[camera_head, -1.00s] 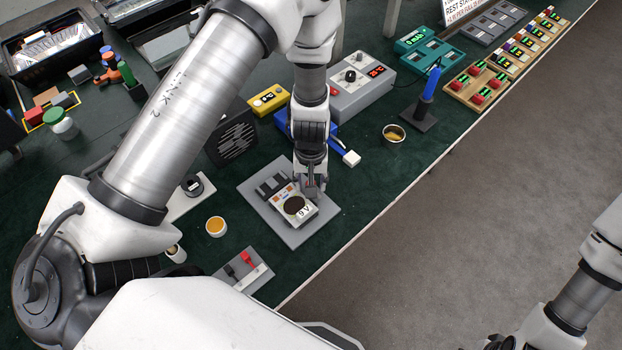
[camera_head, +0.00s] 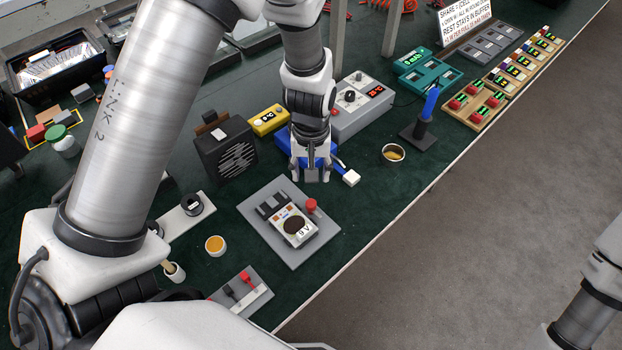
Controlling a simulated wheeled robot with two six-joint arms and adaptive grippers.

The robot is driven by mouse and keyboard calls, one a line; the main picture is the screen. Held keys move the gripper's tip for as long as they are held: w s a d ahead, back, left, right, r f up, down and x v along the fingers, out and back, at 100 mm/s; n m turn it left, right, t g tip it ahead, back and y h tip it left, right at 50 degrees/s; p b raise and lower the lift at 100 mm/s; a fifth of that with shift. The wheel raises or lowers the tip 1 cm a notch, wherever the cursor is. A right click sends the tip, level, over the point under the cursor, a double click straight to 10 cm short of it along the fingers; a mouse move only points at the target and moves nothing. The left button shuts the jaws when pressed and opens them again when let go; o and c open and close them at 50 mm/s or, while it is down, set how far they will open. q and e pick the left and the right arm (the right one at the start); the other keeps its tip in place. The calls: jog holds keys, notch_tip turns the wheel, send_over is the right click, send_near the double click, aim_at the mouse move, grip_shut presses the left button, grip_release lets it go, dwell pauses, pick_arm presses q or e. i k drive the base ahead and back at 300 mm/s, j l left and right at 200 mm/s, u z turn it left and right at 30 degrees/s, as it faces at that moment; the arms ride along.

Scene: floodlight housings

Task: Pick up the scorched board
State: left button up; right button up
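The scorched board (camera_head: 307,238) is a pale board with a large dark round spot and a reading ending in "V". It lies in a grey fixture plate (camera_head: 262,239) on the green bench, beside dark blocks. A red knob (camera_head: 311,205) stands at the fixture's right side, by the board's upper corner. My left gripper (camera_head: 311,177) is above and behind the fixture, pointing down, its fingers apart. It is clear of the board and knob and seems empty. My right arm shows at the right edge; its gripper is out of the frame.
A black vented box (camera_head: 227,150), a yellow meter (camera_head: 268,120) and a grey power supply (camera_head: 362,108) stand behind. A blue tool stands in a dark holder (camera_head: 418,134). An orange-filled cup (camera_head: 215,245) and a probe block (camera_head: 245,291) are nearer. The bench's front edge runs diagonally.

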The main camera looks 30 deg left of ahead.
aim_at(292, 223)
jog(key=k+l, duration=0.65)
jog(key=k, duration=0.25)
